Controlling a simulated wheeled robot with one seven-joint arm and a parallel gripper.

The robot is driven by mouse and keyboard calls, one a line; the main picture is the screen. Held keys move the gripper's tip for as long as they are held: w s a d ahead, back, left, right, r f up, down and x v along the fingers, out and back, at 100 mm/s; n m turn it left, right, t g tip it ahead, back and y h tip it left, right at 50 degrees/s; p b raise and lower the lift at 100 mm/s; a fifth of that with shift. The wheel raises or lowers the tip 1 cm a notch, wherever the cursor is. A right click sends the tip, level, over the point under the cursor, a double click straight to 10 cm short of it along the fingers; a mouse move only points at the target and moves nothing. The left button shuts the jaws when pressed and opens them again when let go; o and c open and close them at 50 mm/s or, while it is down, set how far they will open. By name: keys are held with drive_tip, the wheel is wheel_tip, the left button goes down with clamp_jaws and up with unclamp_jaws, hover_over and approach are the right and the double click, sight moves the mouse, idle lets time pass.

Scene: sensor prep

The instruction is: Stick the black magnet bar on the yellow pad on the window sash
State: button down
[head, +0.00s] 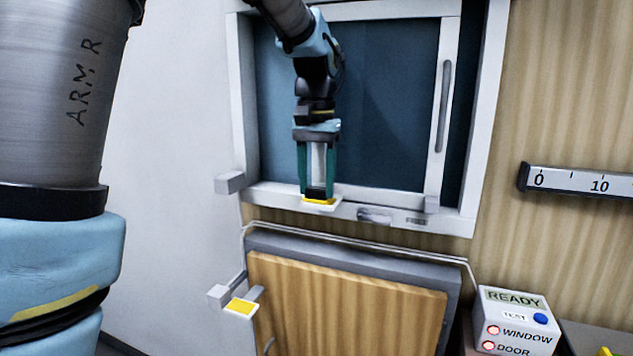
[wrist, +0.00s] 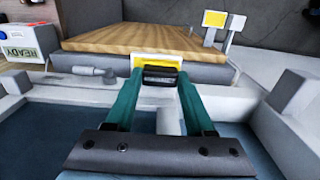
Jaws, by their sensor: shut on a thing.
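My gripper (head: 317,190) points down in front of the window, its green fingers shut on the black magnet bar (head: 315,193). The yellow pad (head: 319,201) lies on a white plate at the window sash's (head: 393,205) lower rail, directly under the bar. In the wrist view the bar (wrist: 160,76) sits between the fingertips, with the yellow pad (wrist: 157,62) showing around and beyond it. The bar appears at or just above the pad; I cannot tell if they touch. Part of the pad is hidden by the bar and fingers.
A second yellow pad (head: 240,306) sits on a bracket beside the wooden door panel (head: 345,305) below. A window latch (head: 374,216) is right of the pad. A grey block (head: 230,182) juts from the frame's left. A READY box (head: 516,320) stands lower right.

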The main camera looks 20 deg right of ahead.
drive_tip(key=shift+f, duration=0.2)
idle(0.6)
drive_tip(key=c, duration=0.6)
unclamp_jaws()
drive_tip(key=shift+c, duration=0.2)
drive_tip(key=o, duration=0.6)
drive_tip(key=shift+r, duration=0.15)
drive_tip(key=shift+o, duration=0.2)
drive_tip(key=shift+r+p, duration=0.1)
drive_tip(key=shift+p, duration=0.2)
drive_tip(key=shift+r+p, duration=3.1)
drive_tip(key=shift+r, duration=0.4)
drive_tip(key=shift+f, duration=0.1)
